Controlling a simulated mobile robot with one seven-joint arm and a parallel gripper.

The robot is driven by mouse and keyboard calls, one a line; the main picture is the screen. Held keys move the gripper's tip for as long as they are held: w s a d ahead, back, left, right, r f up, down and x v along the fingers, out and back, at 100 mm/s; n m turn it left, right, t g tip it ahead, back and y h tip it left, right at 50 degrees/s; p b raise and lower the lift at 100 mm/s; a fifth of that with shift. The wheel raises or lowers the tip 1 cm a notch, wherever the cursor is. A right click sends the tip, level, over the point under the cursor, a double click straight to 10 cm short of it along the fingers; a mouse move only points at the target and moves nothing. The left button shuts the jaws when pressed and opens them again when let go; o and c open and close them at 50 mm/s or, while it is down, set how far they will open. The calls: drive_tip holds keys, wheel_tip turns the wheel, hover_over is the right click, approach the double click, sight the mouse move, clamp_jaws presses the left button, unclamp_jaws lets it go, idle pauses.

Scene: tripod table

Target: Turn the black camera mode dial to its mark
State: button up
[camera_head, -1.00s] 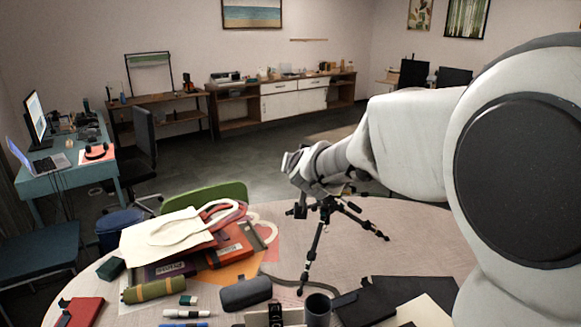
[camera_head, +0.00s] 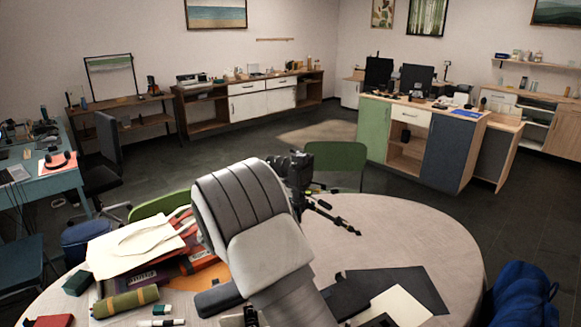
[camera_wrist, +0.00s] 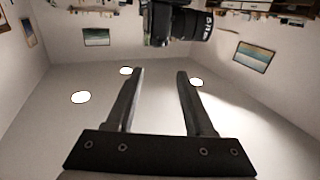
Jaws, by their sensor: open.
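The black camera (camera_head: 297,168) sits on a tripod (camera_head: 332,214) on the round table, partly behind my arm in the head view. In the wrist view the camera (camera_wrist: 160,22) with its lens shows at the top edge, beyond my fingertips. The mode dial cannot be made out in either view. My gripper (camera_wrist: 160,73) is open and empty, its two fingers apart, with a gap between them and the camera. In the head view my arm hides the gripper.
The round table (camera_head: 420,232) holds a white tote bag (camera_head: 130,245), a green roll (camera_head: 125,301), and dark folders (camera_head: 400,284) near the front. The table's right side is mostly bare. A green chair (camera_head: 340,160) stands behind it, and a blue bag (camera_head: 524,292) at right.

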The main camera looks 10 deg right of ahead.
sight(293, 164)
drive_tip(key=p+x, duration=0.1)
drive_tip(key=x, duration=1.4)
drive_tip(key=shift+w+d+r, duration=0.1)
drive_tip(key=shift+w+d, duration=0.1)
drive_tip(key=shift+c, duration=0.2)
clamp_jaws()
